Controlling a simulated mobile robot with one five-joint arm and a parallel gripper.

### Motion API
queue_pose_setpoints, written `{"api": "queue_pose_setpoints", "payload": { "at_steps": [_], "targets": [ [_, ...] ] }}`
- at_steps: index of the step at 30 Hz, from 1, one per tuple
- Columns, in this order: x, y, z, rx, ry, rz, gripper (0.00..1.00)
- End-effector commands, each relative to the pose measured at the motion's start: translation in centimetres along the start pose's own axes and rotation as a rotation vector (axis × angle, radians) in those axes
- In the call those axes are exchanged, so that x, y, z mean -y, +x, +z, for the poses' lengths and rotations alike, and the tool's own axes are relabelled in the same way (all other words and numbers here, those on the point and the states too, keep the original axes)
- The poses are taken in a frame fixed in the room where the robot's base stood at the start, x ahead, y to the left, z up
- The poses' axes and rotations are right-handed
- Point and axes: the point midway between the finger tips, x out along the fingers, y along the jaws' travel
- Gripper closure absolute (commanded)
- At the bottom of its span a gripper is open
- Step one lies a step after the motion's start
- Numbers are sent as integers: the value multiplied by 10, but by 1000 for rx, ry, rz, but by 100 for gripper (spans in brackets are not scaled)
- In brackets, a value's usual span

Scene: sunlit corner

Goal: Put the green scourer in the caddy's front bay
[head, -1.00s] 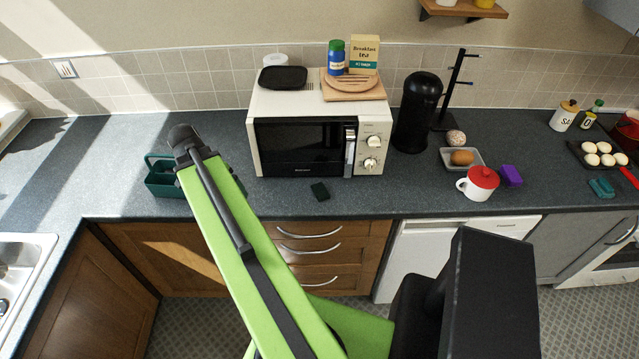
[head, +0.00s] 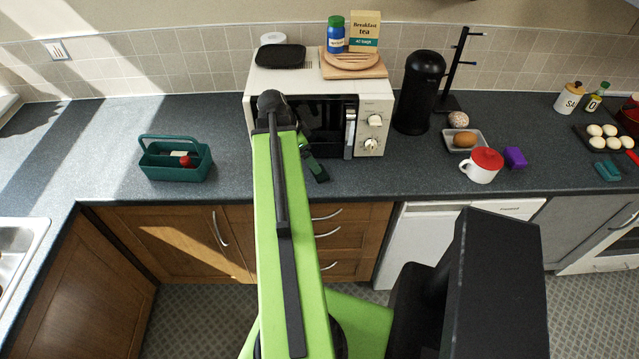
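The green scourer (head: 319,174) is a small dark green pad on the worktop in front of the microwave. The arm's far end partly covers the area around it. My gripper (head: 308,156) is mostly hidden behind the arm, close to the scourer; I cannot tell whether they touch or whether the fingers are open. The teal-green caddy (head: 176,172) stands on the worktop to the left, its handle raised at the back. A red and white item (head: 183,160) shows inside it. Its bays are hard to make out.
The microwave (head: 375,105) stands behind the scourer. To the right are a red-lidded white mug (head: 481,166), a purple block (head: 514,157) and a black canister (head: 418,95). A teal item (head: 607,170) lies far right. The worktop between caddy and microwave is clear.

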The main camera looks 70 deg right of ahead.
Motion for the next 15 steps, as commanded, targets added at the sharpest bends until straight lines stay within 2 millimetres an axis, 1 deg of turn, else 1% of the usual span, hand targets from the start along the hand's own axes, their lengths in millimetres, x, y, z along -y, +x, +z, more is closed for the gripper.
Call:
{"api": "queue_pose_setpoints", "payload": {
  "at_steps": [1, 3, 6, 11, 14, 15],
  "targets": [
    [0, 23, 4, 0, 2, 0, 6],
    [1, 35, 4, 0, 1, 0, 6],
    [0, 42, 2, 0, -1, 0, 6],
    [1, 41, 1, 0, -2, -1, 6],
    [2, 53, 3, 0, -2, -1, 6],
    [3, 60, 4, 0, -1, -1, 6]
  ]
}}
